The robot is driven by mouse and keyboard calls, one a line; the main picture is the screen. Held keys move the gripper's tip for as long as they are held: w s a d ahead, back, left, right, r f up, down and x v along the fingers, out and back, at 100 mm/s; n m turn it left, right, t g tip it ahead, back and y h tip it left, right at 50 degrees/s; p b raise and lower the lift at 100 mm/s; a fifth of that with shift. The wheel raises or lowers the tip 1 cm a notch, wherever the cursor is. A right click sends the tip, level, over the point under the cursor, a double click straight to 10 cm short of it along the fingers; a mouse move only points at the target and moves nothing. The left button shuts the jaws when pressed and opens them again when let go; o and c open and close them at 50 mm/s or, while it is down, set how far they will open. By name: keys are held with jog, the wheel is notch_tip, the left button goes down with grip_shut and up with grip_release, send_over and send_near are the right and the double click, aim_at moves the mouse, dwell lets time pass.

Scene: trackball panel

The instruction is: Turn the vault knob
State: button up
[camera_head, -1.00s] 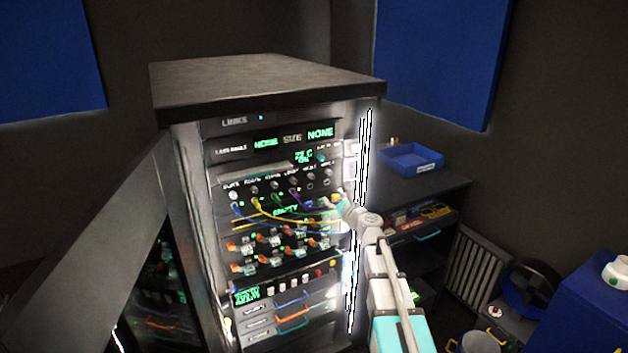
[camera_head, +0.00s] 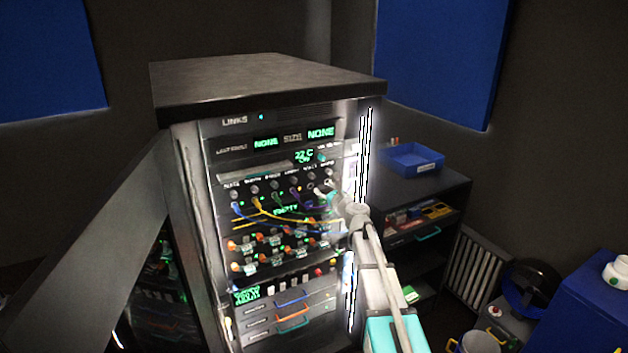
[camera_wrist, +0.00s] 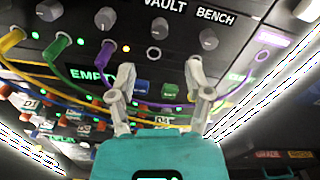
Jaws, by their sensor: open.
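The vault knob (camera_wrist: 160,28) is a small grey dial under the VAULT label in the wrist view, on a dark panel. It also shows in the head view (camera_head: 311,176), small, in the upper row of knobs. My gripper (camera_wrist: 161,80) is open, with two pale fingers apart and nothing between them. In the wrist view its fingertips are below the knob, one to each side, and do not touch it. In the head view my gripper (camera_head: 329,190) is at the right part of the panel, below the knob row. The distance from fingertips to panel is unclear.
The bench knob (camera_wrist: 208,38) is close on the right. An empty ring socket (camera_wrist: 153,52) lies below the vault knob. Plugged cables, including a purple one (camera_wrist: 107,50), hang to the left. The rack (camera_head: 265,80) stands beside a shelf with a blue tray (camera_head: 411,158).

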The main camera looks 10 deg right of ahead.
aim_at(313, 178)
jog(key=x, duration=0.7)
jog(key=shift+w+a, duration=0.1)
jog(key=shift+w, duration=0.25)
jog(key=shift+c, duration=0.2)
grip_shut()
